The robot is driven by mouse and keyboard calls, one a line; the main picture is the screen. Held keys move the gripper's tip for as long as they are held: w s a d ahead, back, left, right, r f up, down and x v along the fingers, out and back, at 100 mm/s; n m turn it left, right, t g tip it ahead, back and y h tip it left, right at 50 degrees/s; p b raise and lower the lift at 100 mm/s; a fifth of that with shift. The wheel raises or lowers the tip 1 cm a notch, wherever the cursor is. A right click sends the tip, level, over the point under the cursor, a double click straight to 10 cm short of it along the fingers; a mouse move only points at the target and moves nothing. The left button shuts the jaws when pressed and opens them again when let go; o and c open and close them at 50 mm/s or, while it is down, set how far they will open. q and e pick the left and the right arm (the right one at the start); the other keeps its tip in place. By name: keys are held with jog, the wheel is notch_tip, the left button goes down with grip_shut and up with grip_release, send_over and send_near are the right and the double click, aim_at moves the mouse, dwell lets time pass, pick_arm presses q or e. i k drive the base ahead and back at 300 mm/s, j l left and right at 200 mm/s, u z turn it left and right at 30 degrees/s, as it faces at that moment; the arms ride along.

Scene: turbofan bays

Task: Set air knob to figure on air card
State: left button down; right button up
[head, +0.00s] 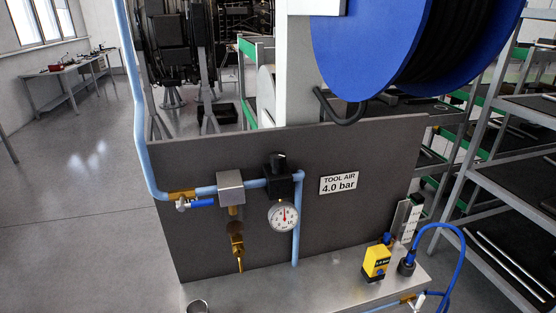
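The air card (339,184) is a white plate on the dark grey panel and reads "TOOL AIR 4.0 bar". The air knob (278,161) is a black knob on top of the black regulator body (283,186), left of the card. A round white gauge (284,216) with a red needle sits below the regulator. The needle points about straight up; the scale figures are too small to read. Neither of my grippers shows in the head view.
Light blue pipe (140,120) runs down to a blue-handled valve (200,203) and a grey block (230,187). A yellow device (376,262) and blue hose (449,228) are on the steel ledge (330,291). A blue reel (380,45) overhangs the panel. Shelving (480,160) stands right.

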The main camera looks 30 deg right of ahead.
aim_at(277, 159)
jog(key=k+j+z, duration=0.1)
jog(key=z, duration=0.7)
jog(key=j, duration=0.1)
